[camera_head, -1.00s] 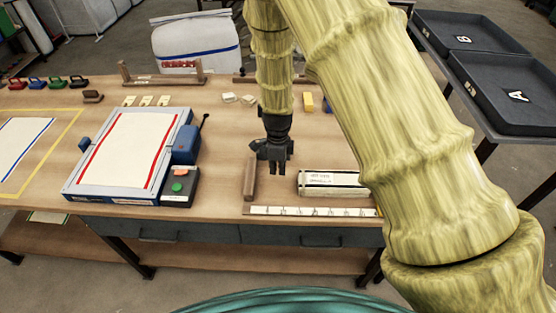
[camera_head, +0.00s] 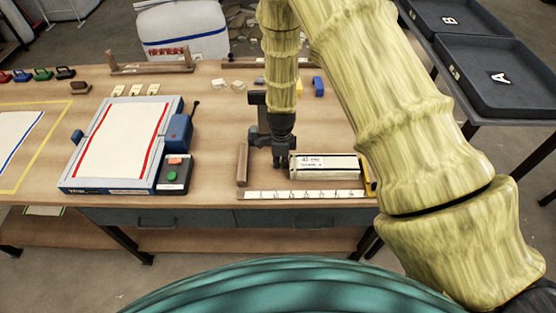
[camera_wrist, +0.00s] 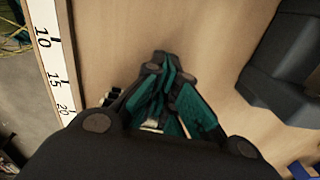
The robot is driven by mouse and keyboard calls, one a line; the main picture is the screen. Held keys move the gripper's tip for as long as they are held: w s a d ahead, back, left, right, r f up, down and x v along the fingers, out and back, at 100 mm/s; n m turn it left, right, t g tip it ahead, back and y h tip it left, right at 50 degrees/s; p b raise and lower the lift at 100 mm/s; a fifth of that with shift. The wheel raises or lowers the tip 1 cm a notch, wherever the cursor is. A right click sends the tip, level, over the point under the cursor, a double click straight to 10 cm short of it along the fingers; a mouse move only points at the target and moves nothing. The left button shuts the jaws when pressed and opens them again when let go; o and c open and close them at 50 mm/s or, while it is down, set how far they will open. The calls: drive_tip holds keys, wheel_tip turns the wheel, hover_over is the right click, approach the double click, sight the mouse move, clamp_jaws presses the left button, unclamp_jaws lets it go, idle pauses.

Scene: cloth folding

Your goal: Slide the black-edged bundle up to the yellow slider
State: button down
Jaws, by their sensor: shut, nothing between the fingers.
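The black-edged bundle (camera_head: 328,168), pale with a white label and dark long edges, lies on the table just behind the ruler strip (camera_head: 300,195). The yellow slider (camera_head: 368,178) stands close to its right end, partly hidden by my arm; I cannot tell whether they touch. My gripper (camera_head: 282,163) is shut and empty, pointing down at the bundle's left end, touching or nearly so. In the wrist view, my closed fingers (camera_wrist: 163,75) show over bare wood, with the ruler at the left. A small pale patch below the fingers may be the bundle.
A wooden block (camera_head: 242,165) stands left of my gripper at the ruler's left end. A framed board (camera_head: 120,150) and a button box (camera_head: 174,173) are further left. A dark object (camera_wrist: 290,60) lies at the right in the wrist view. A blue block (camera_head: 318,86) is behind.

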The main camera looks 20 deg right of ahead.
drive_tip(key=shift+d, duration=0.1)
drive_tip(key=shift+s+d, duration=0.35)
drive_tip(key=shift+d, duration=0.55)
drive_tip(key=a, duration=0.1)
drive_tip(key=w+a, duration=0.1)
drive_tip(key=a, duration=0.2)
drive_tip(key=shift+w, duration=0.25)
wheel_tip(320, 180, up, 10)
drive_tip(key=b, duration=0.3)
drive_tip(key=shift+d, duration=0.15)
